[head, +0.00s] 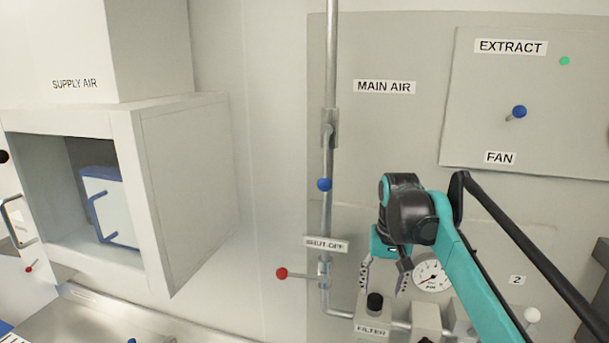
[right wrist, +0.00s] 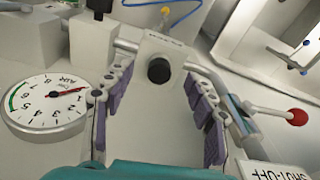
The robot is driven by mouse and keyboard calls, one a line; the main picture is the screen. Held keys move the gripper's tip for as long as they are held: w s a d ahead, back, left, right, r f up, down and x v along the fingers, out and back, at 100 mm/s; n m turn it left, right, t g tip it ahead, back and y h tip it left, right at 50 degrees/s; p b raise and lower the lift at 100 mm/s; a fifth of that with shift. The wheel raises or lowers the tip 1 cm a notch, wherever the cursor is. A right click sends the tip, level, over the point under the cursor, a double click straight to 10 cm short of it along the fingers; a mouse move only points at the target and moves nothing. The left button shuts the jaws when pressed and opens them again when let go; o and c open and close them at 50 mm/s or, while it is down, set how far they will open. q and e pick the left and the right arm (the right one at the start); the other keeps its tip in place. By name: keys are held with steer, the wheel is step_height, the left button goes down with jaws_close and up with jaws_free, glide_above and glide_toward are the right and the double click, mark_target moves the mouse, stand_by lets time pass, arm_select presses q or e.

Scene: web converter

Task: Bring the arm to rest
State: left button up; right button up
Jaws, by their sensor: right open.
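My right arm, teal and black, comes in from the right in the head view. Its right gripper (head: 383,281) points down in front of the grey panel, above the filter block (head: 373,329) with its black knob (head: 375,301). The jaws are open. In the right wrist view the purple-padded fingers of the right gripper (right wrist: 158,80) stand wide apart, with the black knob (right wrist: 159,70) showing between them beyond the tips. Nothing is held, and I see no contact with the knob. My left gripper is not in view.
A red-knobbed shut-off lever (head: 282,274) sticks out left of the pipe (head: 328,220). A round gauge (head: 432,275) is close to the right of the gripper. A blue-knobbed switch (head: 519,111) is higher right. An open supply-air box (head: 185,190) stands at left.

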steer(key=s+f+t+b, duration=0.2)
steer(key=s+f+b, duration=0.5)
steer(key=f, duration=0.7)
steer(key=s+f+n+t+b, duration=0.1)
steer(key=s+f+t+b, duration=0.1)
steer(key=s+f+b, duration=0.6)
steer(key=s+f+t+b, duration=0.2)
steer(key=s+f+b, duration=0.5)
steer(key=f, duration=1.4)
steer(key=b, duration=0.3)
steer(key=shift+s+f+n, duration=0.2)
steer(key=shift+s+n, duration=0.05)
steer(key=shift+n, duration=0.15)
steer(key=shift+d, duration=0.1)
